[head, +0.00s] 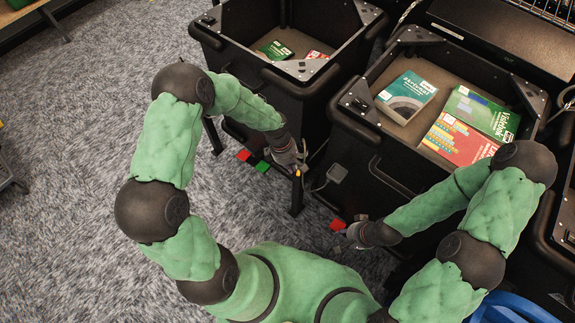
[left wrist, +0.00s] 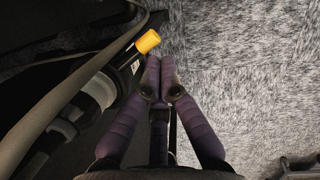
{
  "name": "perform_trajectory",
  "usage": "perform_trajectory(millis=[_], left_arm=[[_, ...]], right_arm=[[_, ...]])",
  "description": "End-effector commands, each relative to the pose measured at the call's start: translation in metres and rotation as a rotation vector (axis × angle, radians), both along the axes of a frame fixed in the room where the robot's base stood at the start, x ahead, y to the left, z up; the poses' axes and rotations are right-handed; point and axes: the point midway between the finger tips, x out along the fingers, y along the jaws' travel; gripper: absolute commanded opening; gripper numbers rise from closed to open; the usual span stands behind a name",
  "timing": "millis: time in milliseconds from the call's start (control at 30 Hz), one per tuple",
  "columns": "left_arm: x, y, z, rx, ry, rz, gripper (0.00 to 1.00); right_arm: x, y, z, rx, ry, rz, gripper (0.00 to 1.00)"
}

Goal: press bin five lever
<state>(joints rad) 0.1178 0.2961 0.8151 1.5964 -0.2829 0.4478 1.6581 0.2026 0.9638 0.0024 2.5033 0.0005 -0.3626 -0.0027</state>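Two black bins stand side by side in the head view, a left bin (head: 290,92) and a right bin (head: 376,140). I see no number, so I cannot tell which is bin five. My left gripper (head: 291,157) is low at the left bin's front right corner, beside a yellow-tipped part (head: 298,173). In the left wrist view its fingers (left wrist: 158,68) are together and empty, with a yellow-tipped black and grey cylinder (left wrist: 148,41) just left of them, apart. My right gripper (head: 354,233) is low before the right bin, near a red pedal-like piece (head: 338,225); its fingers are too small to judge.
Red (head: 243,155) and green (head: 262,166) pieces lie low before the left bin. Books lie in both bins, including a teal one (head: 406,96). A blue rounded object (head: 508,308) is at bottom right. Grey carpet (head: 80,130) is free on the left.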

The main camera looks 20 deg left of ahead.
Motion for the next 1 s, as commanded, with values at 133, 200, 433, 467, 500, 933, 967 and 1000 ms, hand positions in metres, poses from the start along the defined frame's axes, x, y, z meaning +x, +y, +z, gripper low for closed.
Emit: perform_trajectory(millis=[133,200,433,467,500,933,967,1000], left_arm=[[0.0,-0.001,0.0,0.0,0.0,-0.001,0.0],[0.0,-0.001,0.0,0.0,0.0,0.0,0.0],[0.0,-0.001,0.0,0.0,0.0,0.0,0.0],[0.0,-0.001,0.0,0.0,0.0,0.0,0.0],[0.0,0.0,0.0,0.0,0.0,0.0,0.0],[0.002,0.013,0.058,0.001,-0.005,0.002,0.0],[0.002,0.014,0.064,0.0,-0.006,0.002,0.0],[0.002,0.016,0.071,0.001,-0.004,0.002,0.0]], right_arm=[[0.0,0.0,0.0,0.0,0.0,0.0,0.4],[0.0,0.0,0.0,0.0,0.0,0.0,0.4],[0.0,0.0,0.0,0.0,0.0,0.0,0.4],[0.0,0.0,0.0,0.0,0.0,0.0,0.4],[0.0,0.0,0.0,0.0,0.0,0.0,0.4],[0.0,0.0,0.0,0.0,0.0,0.0,0.4],[0.0,0.0,0.0,0.0,0.0,0.0,0.4],[0.0,0.0,0.0,0.0,0.0,0.0,0.4]])
